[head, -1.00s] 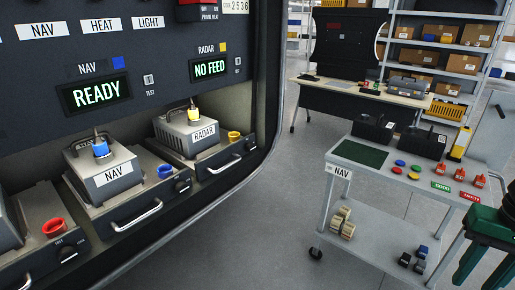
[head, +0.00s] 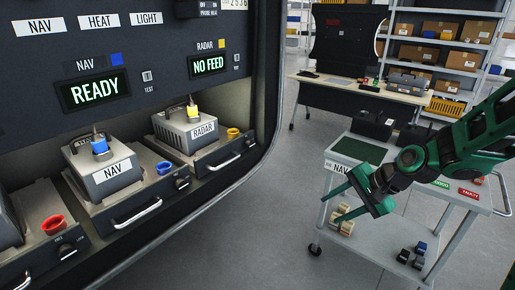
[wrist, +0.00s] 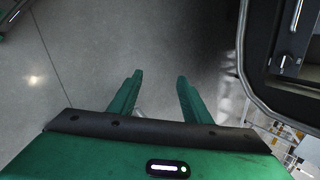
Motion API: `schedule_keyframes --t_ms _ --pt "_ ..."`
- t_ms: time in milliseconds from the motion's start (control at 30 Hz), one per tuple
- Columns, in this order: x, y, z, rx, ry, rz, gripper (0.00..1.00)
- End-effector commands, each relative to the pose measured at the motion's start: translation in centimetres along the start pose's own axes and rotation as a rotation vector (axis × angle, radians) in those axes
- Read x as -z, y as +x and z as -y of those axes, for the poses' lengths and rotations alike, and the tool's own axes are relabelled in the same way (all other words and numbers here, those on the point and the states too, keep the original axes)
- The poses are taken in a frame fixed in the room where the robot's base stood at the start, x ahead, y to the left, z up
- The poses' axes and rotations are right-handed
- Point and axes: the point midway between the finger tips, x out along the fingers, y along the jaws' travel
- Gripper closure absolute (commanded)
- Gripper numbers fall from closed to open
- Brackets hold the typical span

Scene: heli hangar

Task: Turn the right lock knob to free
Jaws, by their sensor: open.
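The right-hand tray carries the grey RADAR unit (head: 188,132) and has a small dark lock knob (head: 250,144) at the right end of its front, beside a handle. The knob's setting is too small to read. A second dark knob (head: 182,183) is on the middle NAV tray and a third (head: 66,250) on the left tray. My gripper (head: 330,207) is open and empty, in front of the cart and well to the right of the trays. In the wrist view my gripper (wrist: 159,76) points over bare floor, and a dark tray front (wrist: 290,40) shows at upper right.
The NAV cart (head: 338,167) stands behind my arm, close to the fingers. The rounded cabinet edge (head: 262,165) borders the trays on the right. Clear floor lies between cabinet and cart. A workbench (head: 350,90) and shelves (head: 440,45) stand behind.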

Motion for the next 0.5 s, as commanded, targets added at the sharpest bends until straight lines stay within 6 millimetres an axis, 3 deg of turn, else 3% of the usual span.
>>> schedule_keyframes --t_ms 33,200,333,500 --pt "-0.7 1.7 1.7 0.060 0.070 0.049 0.56" --pt "-3.2 5.2 8.3 0.277 0.362 0.233 0.56" --pt "-4.4 6.2 13.0 0.422 0.631 0.404 0.56" --pt "-4.2 5.8 17.4 0.557 0.960 0.615 0.56"
